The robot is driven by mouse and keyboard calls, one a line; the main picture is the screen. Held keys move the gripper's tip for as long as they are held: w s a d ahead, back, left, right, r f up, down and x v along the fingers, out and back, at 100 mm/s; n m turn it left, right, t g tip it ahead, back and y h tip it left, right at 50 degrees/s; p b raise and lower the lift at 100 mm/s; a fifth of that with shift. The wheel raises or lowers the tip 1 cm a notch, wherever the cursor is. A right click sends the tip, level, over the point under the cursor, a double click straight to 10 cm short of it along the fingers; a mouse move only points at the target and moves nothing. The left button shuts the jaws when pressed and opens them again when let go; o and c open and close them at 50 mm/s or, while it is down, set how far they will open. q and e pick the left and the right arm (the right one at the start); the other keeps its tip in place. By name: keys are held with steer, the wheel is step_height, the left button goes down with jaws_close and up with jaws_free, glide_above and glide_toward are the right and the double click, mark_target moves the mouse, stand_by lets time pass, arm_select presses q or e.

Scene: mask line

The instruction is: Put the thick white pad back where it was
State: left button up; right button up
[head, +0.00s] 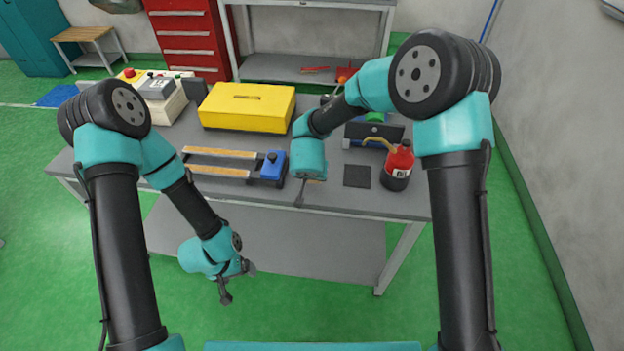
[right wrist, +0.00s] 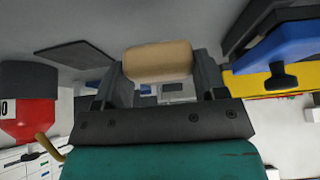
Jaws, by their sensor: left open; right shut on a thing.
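A thick cream-coloured pad (right wrist: 158,62) is between the fingers of my right gripper (right wrist: 160,75) in the right wrist view. The gripper is shut on it. In the head view my right gripper (head: 303,192) is over the front part of the grey table, between a blue-ended rail fixture and a dark square mat (head: 357,176). The pad is mostly hidden there by my arm. The dark mat also shows in the right wrist view (right wrist: 75,58), apart from the pad. My left gripper (head: 225,292) is open and empty, in front of the table and below its top.
The rail fixture with two tan strips (head: 216,170) and a blue block (head: 272,165) lies left of my right gripper. A red-and-black bottle (head: 398,165) stands right of the mat. A yellow box (head: 247,105) and a control box (head: 160,95) stand behind.

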steer(key=shift+w+f, duration=0.2)
steer(key=shift+w, duration=0.3)
steer(key=shift+f, duration=1.55)
steer(key=shift+s+f, duration=0.1)
steer(key=shift+f, duration=0.1)
steer(key=o, duration=1)
steer(key=shift+r, duration=0.15)
steer(key=v, duration=1.2)
